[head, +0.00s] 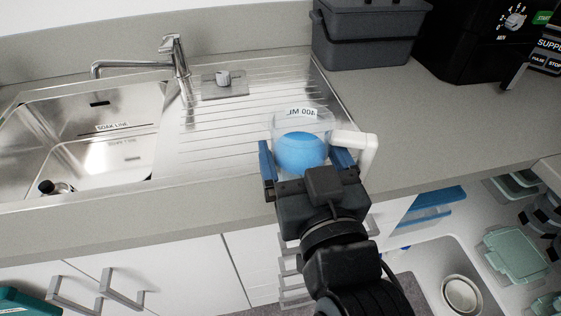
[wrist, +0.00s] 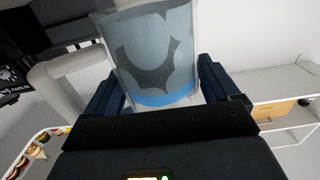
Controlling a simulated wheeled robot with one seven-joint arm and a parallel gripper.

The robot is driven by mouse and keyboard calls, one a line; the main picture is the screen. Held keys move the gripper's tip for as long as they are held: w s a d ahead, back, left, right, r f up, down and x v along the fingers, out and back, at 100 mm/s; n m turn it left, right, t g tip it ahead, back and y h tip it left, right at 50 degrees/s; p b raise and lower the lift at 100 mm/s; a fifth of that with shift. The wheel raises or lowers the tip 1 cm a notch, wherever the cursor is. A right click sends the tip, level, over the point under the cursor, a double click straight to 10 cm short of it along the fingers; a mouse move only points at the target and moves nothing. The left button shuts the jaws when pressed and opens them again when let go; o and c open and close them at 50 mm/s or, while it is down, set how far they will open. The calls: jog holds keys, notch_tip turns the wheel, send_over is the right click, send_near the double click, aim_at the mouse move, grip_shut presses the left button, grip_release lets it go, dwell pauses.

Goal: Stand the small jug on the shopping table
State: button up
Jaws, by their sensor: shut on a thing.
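The small jug (head: 301,150) is clear with a blue lower part, a volume label near its rim and a white handle on its right side. My gripper (head: 308,168) is shut on it, one blue finger on each side. In the head view the jug appears over the front edge of the drainboard; its height above the counter is hard to tell. In the wrist view the jug (wrist: 158,55) stands between the dark blue fingers (wrist: 160,92), with the handle at left. I cannot make out for certain which surface is the shopping table.
The steel sink (head: 85,140) with its tap (head: 175,60) lies at left. A grey tub (head: 365,35) and a black appliance (head: 470,40) stand at the back right. An open drawer (head: 455,250) with containers is at lower right. A white-framed surface (wrist: 285,95) shows in the wrist view.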

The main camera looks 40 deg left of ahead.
jog(key=shift+w+a+f+p, duration=0.1)
jog(key=shift+w+a+f, duration=0.25)
jog(key=shift+a+f, duration=0.7)
jog(key=shift+w+a+f+p, duration=0.25)
jog(key=shift+a+f, duration=0.35)
jog(key=shift+f, duration=0.75)
jog(key=shift+w+a+f, duration=0.4)
jog(key=shift+a+f, duration=0.45)
jog(key=shift+f, duration=0.35)
jog(key=o, duration=1.3)
jog(key=b+v, duration=0.2)
jog(key=v, duration=1)
jog(key=shift+s, duration=0.1)
